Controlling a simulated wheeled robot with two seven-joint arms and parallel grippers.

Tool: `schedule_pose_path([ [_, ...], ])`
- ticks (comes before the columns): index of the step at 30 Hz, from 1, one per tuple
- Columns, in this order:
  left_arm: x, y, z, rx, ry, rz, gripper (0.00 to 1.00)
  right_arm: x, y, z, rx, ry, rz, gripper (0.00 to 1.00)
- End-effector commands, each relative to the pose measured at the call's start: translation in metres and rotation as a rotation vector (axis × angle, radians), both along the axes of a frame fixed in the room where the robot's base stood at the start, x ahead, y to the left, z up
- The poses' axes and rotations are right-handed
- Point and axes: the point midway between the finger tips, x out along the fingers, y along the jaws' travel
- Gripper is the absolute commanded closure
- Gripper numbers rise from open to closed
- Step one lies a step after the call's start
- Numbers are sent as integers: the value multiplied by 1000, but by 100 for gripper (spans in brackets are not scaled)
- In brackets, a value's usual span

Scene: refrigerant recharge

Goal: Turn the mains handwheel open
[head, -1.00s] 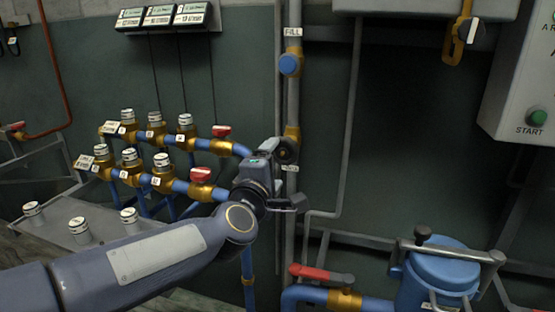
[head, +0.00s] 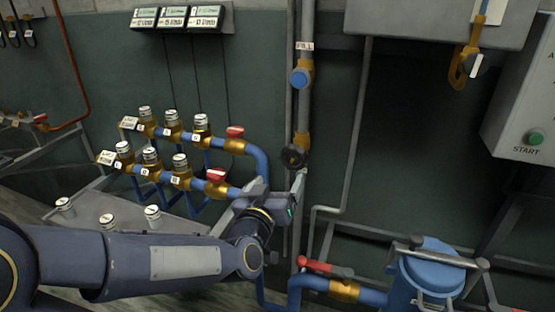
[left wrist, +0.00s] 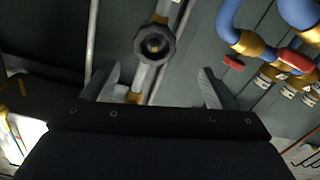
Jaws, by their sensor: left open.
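The mains handwheel is a small dark knob (head: 293,157) on a brass fitting of the vertical grey pipe, below the FILL label. In the left wrist view the handwheel (left wrist: 154,44) shows as a dark lobed wheel with a brass centre. My left gripper (head: 292,190) is just below the handwheel in the head view, apart from it. In the left wrist view the jaws (left wrist: 157,80) are spread wide and empty, with the wheel beyond and between them. My right gripper is not in view.
Blue pipes with red-handled valves (head: 235,132) and several capped brass fittings stand to the left. A blue canister (head: 432,268) and a red lever (head: 318,267) are low on the right. A blue knob (head: 301,78) is higher on the same pipe.

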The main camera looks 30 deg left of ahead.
Motion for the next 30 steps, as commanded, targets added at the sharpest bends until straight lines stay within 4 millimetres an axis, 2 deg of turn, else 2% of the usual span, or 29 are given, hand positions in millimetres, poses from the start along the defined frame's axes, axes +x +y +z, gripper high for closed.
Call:
schedule_pose_path([
  [1,-3,-3,8,95,26,-10,20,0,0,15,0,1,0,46],
  [2,-4,-5,7,142,37,-16,20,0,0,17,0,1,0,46],
  [5,-5,-7,4,237,54,-24,20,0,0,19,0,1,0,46],
  [10,3,-5,1,255,57,-25,20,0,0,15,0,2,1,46],
  [30,80,14,3,250,57,-24,20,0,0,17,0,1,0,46],
])
